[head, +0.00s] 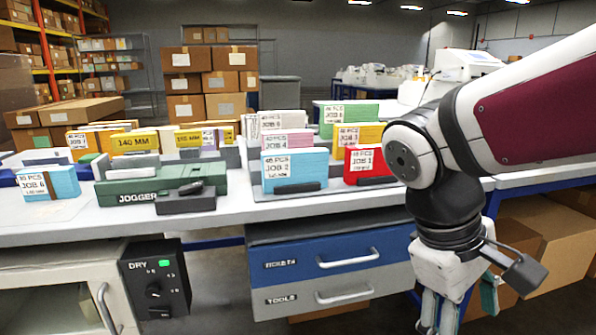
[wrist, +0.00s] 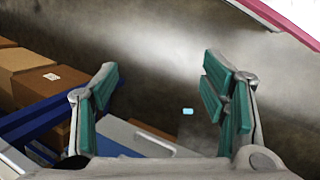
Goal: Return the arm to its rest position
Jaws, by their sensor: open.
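My gripper (head: 440,318) hangs pointing down at the lower right of the head view, in front of the bench and right of its drawers. Its fingertips are partly cut off by the bottom edge there. In the wrist view my gripper (wrist: 160,95) shows two green-padded fingers spread wide apart with nothing between them. My arm comes in from the right in the head view, bent down at the elbow. A small pale blue item (wrist: 188,111) shows beyond the fingers, apart from them; I cannot tell what it is.
The bench (head: 225,222) holds a green jogger (head: 150,182), a blue JOB 2 stack (head: 290,170) and a red JOB 1 stack (head: 362,163). A blue drawer (head: 300,262) and a black DRY control box (head: 155,285) are below. Cardboard boxes (head: 560,240) stand under the right bench.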

